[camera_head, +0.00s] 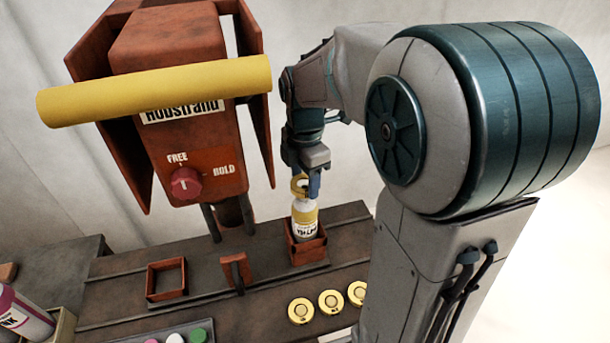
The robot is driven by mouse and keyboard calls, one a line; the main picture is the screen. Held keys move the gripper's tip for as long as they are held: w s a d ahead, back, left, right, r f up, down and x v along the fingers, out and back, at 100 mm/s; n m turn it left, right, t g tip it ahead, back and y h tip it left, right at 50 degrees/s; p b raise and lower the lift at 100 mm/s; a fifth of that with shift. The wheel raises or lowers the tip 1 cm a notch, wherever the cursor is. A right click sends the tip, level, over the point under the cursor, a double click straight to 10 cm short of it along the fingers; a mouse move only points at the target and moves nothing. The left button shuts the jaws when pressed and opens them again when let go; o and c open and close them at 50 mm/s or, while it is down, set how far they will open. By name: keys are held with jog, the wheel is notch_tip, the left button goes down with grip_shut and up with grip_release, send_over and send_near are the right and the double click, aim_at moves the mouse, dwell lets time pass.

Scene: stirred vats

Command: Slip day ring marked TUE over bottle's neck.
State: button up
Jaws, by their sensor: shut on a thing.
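The bottle (304,222) is white with a yellow band and a dark-lettered label. It stands upright in a small red-brown holder (307,252) on the bench. My gripper (301,180) points down right above the bottle and is shut on a yellow ring (299,187). The ring is at the bottle's top; I cannot tell whether it is around the neck or just above it, and its marking is not readable. Three more yellow rings lie on the bench: one at left (301,311), one in the middle (331,301) and one at right (357,292), partly beside my arm.
A red machine (185,130) with a FREE/HOLD knob (186,183) and a yellow bar (155,90) stands left of my gripper. An empty square holder (166,279) and an upright bracket (236,271) are on the bench. Bottles and coloured caps (198,336) sit at lower left.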

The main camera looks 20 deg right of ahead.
aim_at(305, 188)
jog(key=shift+f+b, duration=1.5)
jog(key=shift+f, duration=0.5)
jog(key=o, duration=1)
jog(key=shift+o, duration=0.2)
jog(key=shift+r, duration=0.1)
notch_tip(305, 188, up, 14)
jog(key=shift+f, duration=0.2)
jog(key=s+f+m+t, duration=0.3)
jog(key=s+f+m, duration=0.8)
jog(key=m, duration=0.9)
jog(key=s, duration=0.3)
jog(key=shift+s+f+m, duration=0.15)
jog(key=shift+f+m, duration=0.25)
